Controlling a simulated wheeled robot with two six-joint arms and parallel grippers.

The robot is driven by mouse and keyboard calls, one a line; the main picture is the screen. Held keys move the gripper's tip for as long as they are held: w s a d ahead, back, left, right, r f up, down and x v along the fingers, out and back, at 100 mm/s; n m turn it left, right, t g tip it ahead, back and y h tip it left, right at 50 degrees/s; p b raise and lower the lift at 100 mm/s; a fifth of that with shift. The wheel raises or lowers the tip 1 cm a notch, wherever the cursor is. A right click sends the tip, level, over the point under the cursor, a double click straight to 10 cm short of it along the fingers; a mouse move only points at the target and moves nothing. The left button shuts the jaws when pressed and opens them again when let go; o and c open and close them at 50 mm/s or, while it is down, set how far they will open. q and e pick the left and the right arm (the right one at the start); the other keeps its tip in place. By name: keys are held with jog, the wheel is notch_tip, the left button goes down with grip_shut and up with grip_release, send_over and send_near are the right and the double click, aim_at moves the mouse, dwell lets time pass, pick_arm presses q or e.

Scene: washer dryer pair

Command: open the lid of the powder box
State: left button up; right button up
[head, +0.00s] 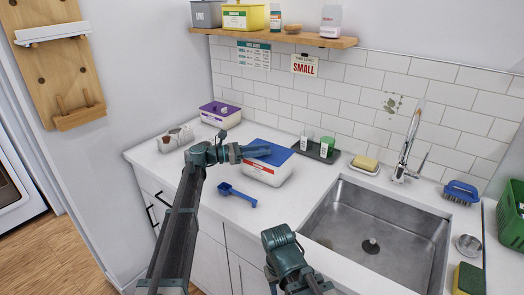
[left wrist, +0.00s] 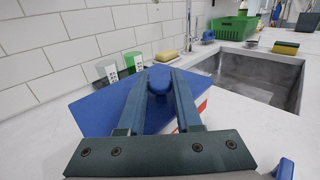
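The powder box (head: 266,174) is a white box with a red label and a blue lid (head: 276,152). It stands on the counter left of the sink. The lid also shows in the left wrist view (left wrist: 95,115), with a small blue knob (left wrist: 160,78) on top. My left gripper (head: 262,151) reaches over the lid from the left. Its fingers (left wrist: 160,88) lie on both sides of the knob and appear shut on it. The lid looks down on the box. My right gripper (head: 290,285) is low in front of the counter, its fingers cut off or hidden.
A blue scoop (head: 238,195) lies in front of the box. A purple-lidded box (head: 220,114) is at the back left. The sink (head: 375,235) is to the right.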

pick_arm(q)
grip_shut()
dwell(1.1)
